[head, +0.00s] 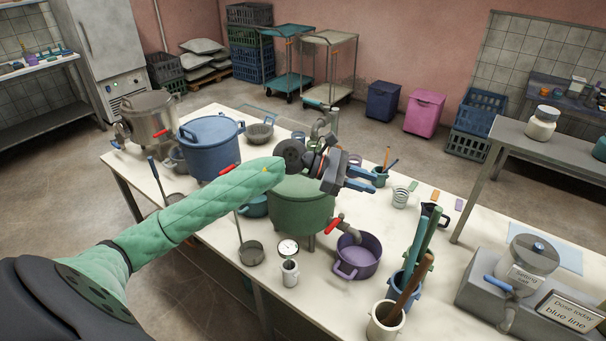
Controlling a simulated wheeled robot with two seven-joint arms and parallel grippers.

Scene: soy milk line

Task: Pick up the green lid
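A green pot (301,214) with a red-handled tap stands on the long table. Its top is green and partly hidden by my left arm and gripper, so I cannot tell a lid on it from its rim or inside. I see no other thing that is clearly a green lid. My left gripper (372,179), with blue fingers, is above and to the right of the green pot's top. Its fingers are apart, with nothing seen between them. My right gripper is not in view.
A blue pot (210,150) and a steel pot (150,118) stand to the left. A purple pot (359,257), a dial gauge (288,247) and a white crock (384,324) with tall utensils are nearer. A grey dispenser (515,300) is at right.

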